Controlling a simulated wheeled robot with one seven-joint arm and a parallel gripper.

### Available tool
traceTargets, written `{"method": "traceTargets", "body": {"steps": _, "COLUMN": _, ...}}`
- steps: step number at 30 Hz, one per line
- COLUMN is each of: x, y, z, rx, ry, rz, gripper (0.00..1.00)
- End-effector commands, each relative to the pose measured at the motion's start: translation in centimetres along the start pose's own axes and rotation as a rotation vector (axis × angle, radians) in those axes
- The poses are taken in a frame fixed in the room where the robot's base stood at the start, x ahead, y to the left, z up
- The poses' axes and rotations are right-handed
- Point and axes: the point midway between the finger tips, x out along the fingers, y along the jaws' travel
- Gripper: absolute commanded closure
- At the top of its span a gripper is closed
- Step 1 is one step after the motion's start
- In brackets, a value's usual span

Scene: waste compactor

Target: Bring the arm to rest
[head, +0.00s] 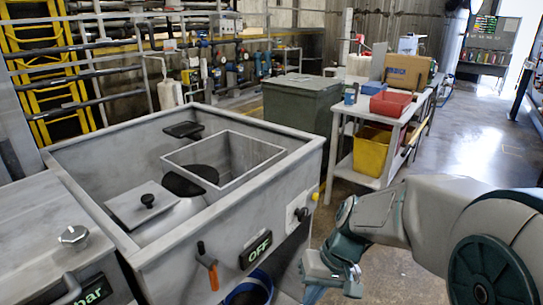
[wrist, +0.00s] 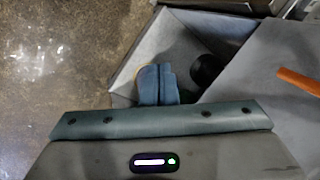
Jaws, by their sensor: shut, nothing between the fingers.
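My arm reaches in from the right edge of the head view, bent downward. My gripper (head: 316,291) hangs at the lower middle, just right of the compactor's front wall, with its tips cut off by the picture's bottom edge. In the wrist view my gripper (wrist: 157,84) shows its two blue fingers side by side, shut and empty. The waste compactor (head: 92,187) fills the left of the head view, with an open square chute, a lid with a black knob (head: 148,201) and an OFF display (head: 256,249).
A blue-rimmed bin (head: 249,290) sits below. A white table (head: 357,178) with red and yellow bins stands behind. The floor (head: 480,150) at right is clear.

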Motion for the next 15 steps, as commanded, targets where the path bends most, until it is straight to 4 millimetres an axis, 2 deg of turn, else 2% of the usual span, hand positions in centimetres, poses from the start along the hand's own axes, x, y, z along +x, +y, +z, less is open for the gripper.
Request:
{"method": "traceTargets", "body": {"steps": 1, "x": -2.4, "y": -0.3, "z": 1.0, "rx": 0.001, "ry": 0.03, "rz": 0.049, "gripper": 1.0}}
{"method": "traceTargets", "body": {"steps": 6, "x": -7.1, "y": 0.2, "z": 3.8, "rx": 0.029, "ry": 0.128, "rz": 0.197, "gripper": 1.0}}
{"method": "traceTargets", "body": {"steps": 10, "x": -10.1, "y": 0.7, "z": 5.6, "rx": 0.05, "ry": 0.208, "rz": 0.285, "gripper": 1.0}}
{"method": "traceTargets", "body": {"steps": 15, "x": -12.2, "y": 1.2, "z": 6.9, "rx": 0.073, "ry": 0.28, "rz": 0.348, "gripper": 1.0}}
